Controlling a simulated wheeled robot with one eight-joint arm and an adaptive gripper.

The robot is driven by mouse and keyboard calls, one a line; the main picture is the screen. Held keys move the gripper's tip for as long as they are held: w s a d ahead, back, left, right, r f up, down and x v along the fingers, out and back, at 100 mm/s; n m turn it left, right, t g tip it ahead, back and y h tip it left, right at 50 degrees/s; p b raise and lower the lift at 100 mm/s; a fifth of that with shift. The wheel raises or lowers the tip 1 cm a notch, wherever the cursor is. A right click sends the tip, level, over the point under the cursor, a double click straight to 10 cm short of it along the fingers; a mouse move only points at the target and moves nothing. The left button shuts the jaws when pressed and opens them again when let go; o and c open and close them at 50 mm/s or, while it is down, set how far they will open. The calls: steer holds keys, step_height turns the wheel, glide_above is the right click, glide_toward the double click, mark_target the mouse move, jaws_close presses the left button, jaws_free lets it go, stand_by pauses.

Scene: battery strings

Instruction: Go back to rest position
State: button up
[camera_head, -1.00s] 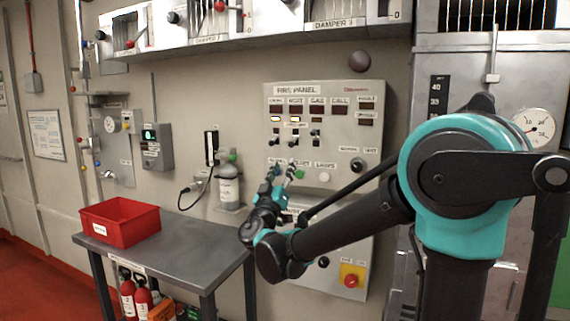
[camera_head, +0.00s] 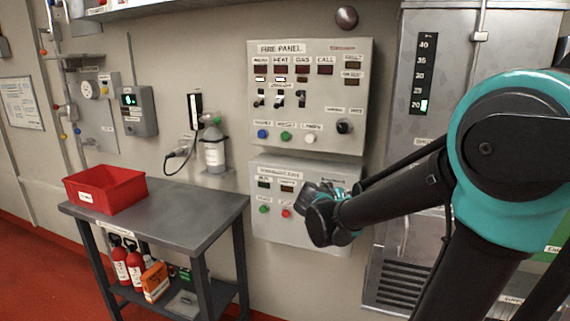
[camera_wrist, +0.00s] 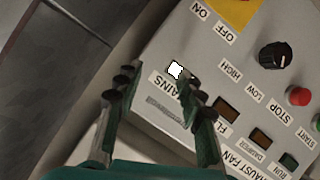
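My gripper (camera_wrist: 158,84) shows in the wrist view with its two dark and green fingers apart and nothing between them. Past the fingertips is the grey lower panel (camera_wrist: 180,112), seen turned around, with a lit white window, a black knob (camera_wrist: 273,56) and a red stop button (camera_wrist: 299,96). I cannot tell whether the fingertips touch it. In the head view, my wrist is in front of the lower panel (camera_head: 275,228) and covers its right part; the gripper's fingers are not clear there. The fire panel (camera_head: 348,70) is above it, clear of my arm.
A grey table (camera_head: 190,215) with a red bin (camera_head: 105,190) stands at the left. Red extinguishers (camera_head: 120,262) and an orange box (camera_head: 155,280) are on its lower shelf. A grey bottle (camera_head: 214,150) is on the wall. A metal cabinet (camera_head: 420,150) stands behind my arm.

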steer(key=s+f+g+y, duration=0.7)
steer(key=s+f, duration=1.3)
steer(key=s, duration=0.3)
steer(key=shift+s+d+n, duration=0.2)
steer(key=shift+s+n, duration=0.15)
steer(key=shift+n, duration=0.05)
steer(key=shift+c, duration=0.5)
stand_by(0.4)
